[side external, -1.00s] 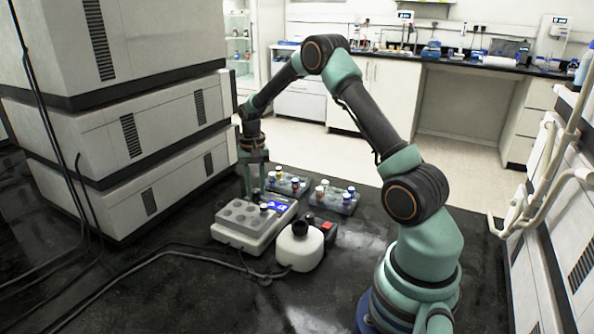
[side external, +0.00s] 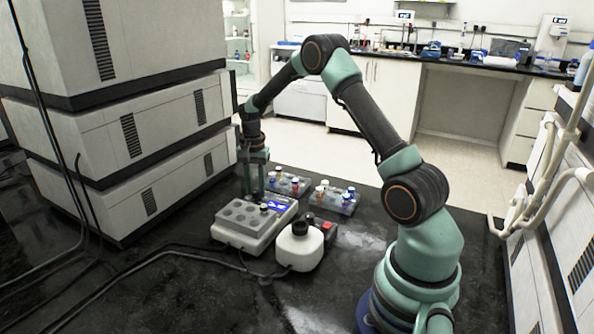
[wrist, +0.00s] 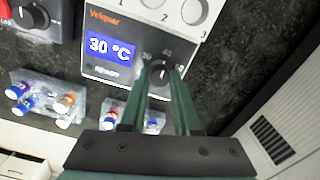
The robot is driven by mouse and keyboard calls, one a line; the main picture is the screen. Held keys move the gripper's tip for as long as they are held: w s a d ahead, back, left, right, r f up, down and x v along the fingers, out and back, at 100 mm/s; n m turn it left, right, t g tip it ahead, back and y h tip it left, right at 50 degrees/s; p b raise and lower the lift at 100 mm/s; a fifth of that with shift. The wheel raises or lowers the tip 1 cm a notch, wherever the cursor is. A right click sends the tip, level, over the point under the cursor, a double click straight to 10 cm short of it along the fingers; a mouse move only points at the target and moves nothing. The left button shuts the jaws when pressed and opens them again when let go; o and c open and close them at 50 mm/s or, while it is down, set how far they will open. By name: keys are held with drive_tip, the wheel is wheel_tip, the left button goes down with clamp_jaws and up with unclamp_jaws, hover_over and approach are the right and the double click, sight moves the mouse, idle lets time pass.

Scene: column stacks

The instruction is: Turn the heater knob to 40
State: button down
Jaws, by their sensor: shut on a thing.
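The heater (side external: 240,240) is a light grey block with round wells on top, and it stands on the dark bench in the side view. Its blue display (wrist: 110,47) reads 30 °C in the wrist view, with the word READY below. The dark heater knob (wrist: 161,73) is beside the display, with a dial marked 40 at the top and 50 to the right. My gripper (wrist: 162,75) points down at the heater, its two green fingers shut on the knob from both sides. The fingers partly cover the dial; the knob's exact setting is hard to read. It also shows in the side view (side external: 255,196).
A white device with a black knob (side external: 299,228) and a red switch stands close to the heater. Racks of capped vials (side external: 335,200) stand behind. Stacked white cabinets (side external: 130,135) rise at left, near my gripper. Cables (side external: 150,262) run across the front bench.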

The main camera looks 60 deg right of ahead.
sight(256, 191)
drive_tip(key=shift+r, duration=0.1)
drive_tip(key=c, duration=0.6)
unclamp_jaws()
drive_tip(key=shift+r, duration=6.05)
